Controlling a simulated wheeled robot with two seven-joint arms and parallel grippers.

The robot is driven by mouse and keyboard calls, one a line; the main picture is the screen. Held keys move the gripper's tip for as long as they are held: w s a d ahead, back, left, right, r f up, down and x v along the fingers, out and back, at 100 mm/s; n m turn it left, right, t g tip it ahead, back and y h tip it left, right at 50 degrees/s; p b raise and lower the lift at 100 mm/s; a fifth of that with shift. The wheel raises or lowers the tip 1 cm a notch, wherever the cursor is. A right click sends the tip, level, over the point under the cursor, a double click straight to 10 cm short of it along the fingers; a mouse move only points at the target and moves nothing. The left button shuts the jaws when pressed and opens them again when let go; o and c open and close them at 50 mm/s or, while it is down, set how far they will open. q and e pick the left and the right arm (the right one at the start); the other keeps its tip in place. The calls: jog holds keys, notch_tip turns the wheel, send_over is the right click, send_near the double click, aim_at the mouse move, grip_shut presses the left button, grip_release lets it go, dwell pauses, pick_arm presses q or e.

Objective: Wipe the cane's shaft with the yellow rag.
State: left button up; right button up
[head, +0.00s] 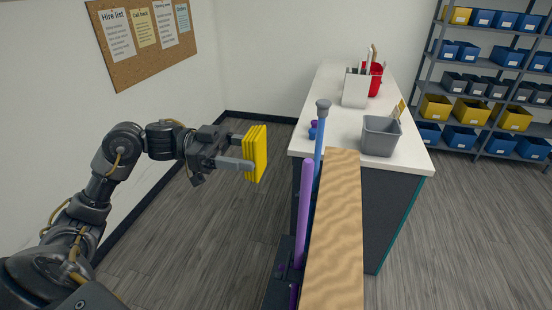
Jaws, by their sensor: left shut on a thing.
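My left gripper (238,150) is shut on the yellow rag (258,155), a folded pad that stands upright between the fingers. It is held in the air over the floor, left of the white counter. Two upright shafts stand right of it: a blue one (319,143) with a grey knob on top, and a thicker purple one (304,205) with a rounded top. I cannot tell for sure which is the cane. The rag is apart from both. The lower part of the blue shaft is hidden behind the purple one and the plank. My right gripper is out of view.
A wooden board (335,235) stands close on the right of the shafts. Behind it, the white counter (340,93) bears a grey bin (381,136), a white holder (355,90) and a red container (376,82). Shelves (482,90) stand far right. Air between rag and shafts is clear.

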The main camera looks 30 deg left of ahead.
aim_at(262, 156)
pick_arm(q)
jog(key=shift+w+d+r+p, duration=0.15)
jog(key=shift+d+p, duration=0.3)
jog(key=shift+d, duration=0.1)
jog(key=shift+p+x, duration=1.2)
jog(key=shift+x, duration=1.3)
jog(key=shift+p+x, duration=0.65)
jog(key=shift+x, duration=0.65)
jog(key=shift+p, duration=1.2)
